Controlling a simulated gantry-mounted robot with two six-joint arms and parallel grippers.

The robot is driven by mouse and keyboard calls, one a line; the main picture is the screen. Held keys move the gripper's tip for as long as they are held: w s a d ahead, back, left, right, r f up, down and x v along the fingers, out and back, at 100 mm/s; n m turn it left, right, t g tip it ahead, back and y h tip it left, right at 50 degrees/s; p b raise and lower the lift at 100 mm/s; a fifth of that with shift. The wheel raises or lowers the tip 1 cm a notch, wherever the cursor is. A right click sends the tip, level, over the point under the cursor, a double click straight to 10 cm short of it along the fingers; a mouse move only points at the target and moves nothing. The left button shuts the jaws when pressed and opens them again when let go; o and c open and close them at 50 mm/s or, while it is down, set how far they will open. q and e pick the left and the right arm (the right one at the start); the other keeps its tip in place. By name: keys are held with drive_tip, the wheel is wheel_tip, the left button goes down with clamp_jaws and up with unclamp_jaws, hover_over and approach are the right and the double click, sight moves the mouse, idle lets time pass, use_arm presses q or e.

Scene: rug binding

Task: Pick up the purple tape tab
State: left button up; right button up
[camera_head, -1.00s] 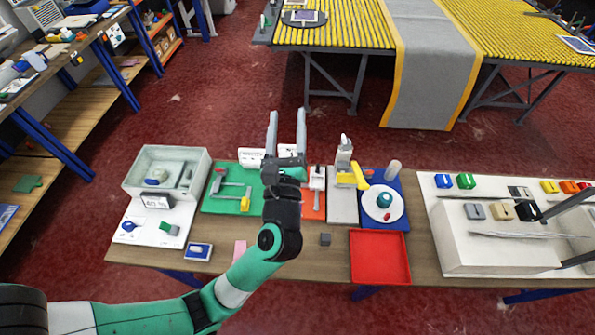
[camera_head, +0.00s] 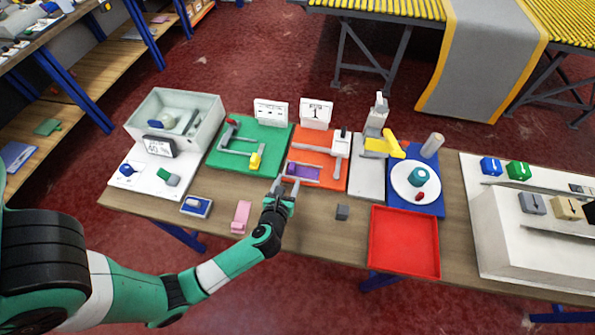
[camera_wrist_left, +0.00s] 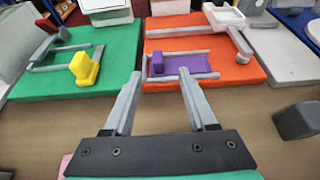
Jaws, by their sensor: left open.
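The purple tape tab (camera_wrist_left: 157,63) stands upright at the left end of a flat purple strip (camera_wrist_left: 192,65) in a grey-railed holder on the orange board (camera_wrist_left: 245,75). In the head view the purple piece (camera_head: 302,171) shows small near the board's front left, and tab and strip are hard to tell apart. My left gripper (camera_wrist_left: 160,73) is open and empty, its fingers pointing at the tab. In the wrist view the tab shows between the fingertips, apparently a little beyond them. In the head view my left gripper (camera_head: 284,184) is just in front of the orange board. My right gripper is out of view.
A green board (camera_head: 275,137) with a yellow block (camera_head: 255,161) lies to the left. A pink block (camera_head: 240,217) and a dark grey cube (camera_head: 342,212) sit on the wooden table. A red tray (camera_head: 404,243) is at the front right.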

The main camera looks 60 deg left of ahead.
sight(291, 170)
use_arm(q)
drive_tip(key=b+x, duration=0.1)
drive_tip(key=x, duration=0.5)
drive_tip(key=shift+s+b, duration=0.15)
drive_tip(key=shift+b, duration=0.25)
clamp_jaws()
